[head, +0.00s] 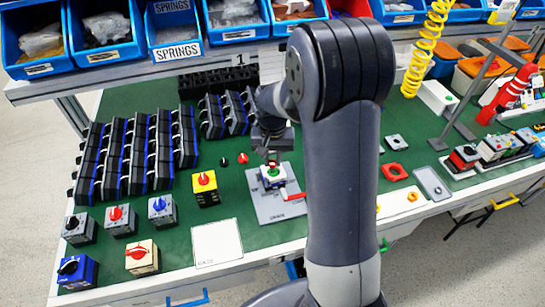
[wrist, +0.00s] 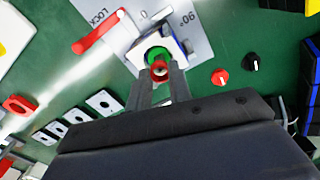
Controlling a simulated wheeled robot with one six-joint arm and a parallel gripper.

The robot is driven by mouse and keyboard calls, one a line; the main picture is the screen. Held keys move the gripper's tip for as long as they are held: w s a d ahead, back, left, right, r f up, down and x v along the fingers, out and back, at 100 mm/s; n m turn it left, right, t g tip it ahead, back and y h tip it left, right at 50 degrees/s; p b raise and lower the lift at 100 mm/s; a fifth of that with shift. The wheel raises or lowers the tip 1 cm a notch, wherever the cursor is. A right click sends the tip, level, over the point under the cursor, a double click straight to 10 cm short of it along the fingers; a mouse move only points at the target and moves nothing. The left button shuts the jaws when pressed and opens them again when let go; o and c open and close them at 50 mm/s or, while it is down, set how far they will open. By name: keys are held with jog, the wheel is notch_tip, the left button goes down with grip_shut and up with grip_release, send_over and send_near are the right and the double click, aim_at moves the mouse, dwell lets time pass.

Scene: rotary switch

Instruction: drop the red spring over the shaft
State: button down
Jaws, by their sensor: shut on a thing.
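The red spring (wrist: 160,70) is small and sits between my fingertips in the wrist view. My gripper (wrist: 161,79) is shut on it, and it shows small in the head view (head: 271,157). Right by the spring is a green ring (wrist: 154,53) on a white switch body (wrist: 143,44). The switch body also shows in the head view (head: 272,181), directly under my gripper. The shaft is not clearly visible; the spring and fingers cover the middle of the ring. I cannot tell whether the spring is around the shaft or above it.
The switch stands on a grey marked plate (head: 270,211) with a red lever (wrist: 97,33) beside it. Red and black knobs (wrist: 220,77) (wrist: 251,62) lie on the green bench. A yellow switch (head: 205,188) stands to the left, and a white card (head: 217,243) lies in front.

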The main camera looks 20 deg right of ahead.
jog(key=shift+f+b, duration=0.3)
jog(key=shift+f, duration=0.15)
jog(key=c, duration=1.2)
grip_release()
notch_tip(320, 180, up, 11)
jog(key=shift+f, duration=0.15)
